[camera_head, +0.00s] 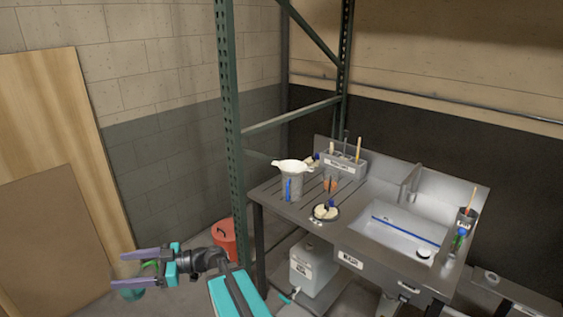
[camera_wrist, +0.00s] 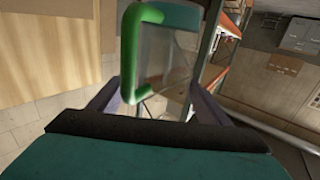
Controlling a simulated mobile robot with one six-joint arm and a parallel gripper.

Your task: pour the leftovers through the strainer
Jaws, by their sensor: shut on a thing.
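My gripper (camera_head: 120,268) is at the lower left of the head view, out over the floor and well left of the wash bench. It is shut on a clear container with a green handle (camera_wrist: 133,52). The wrist view shows the container between the fingers, with a teal part at its top; its contents cannot be made out. In the head view only small green and teal parts of it show. A white strainer (camera_head: 292,165) sits on top of a grey can (camera_head: 292,188) at the bench's left end, apart from my gripper.
A green rack post (camera_head: 229,120) stands between my gripper and the bench (camera_head: 270,202). A red bucket (camera_head: 226,240) and a white jug (camera_head: 313,268) are low by the bench. A dark round dish (camera_head: 326,213) lies near the sink (camera_head: 400,233). Wooden boards lean at left.

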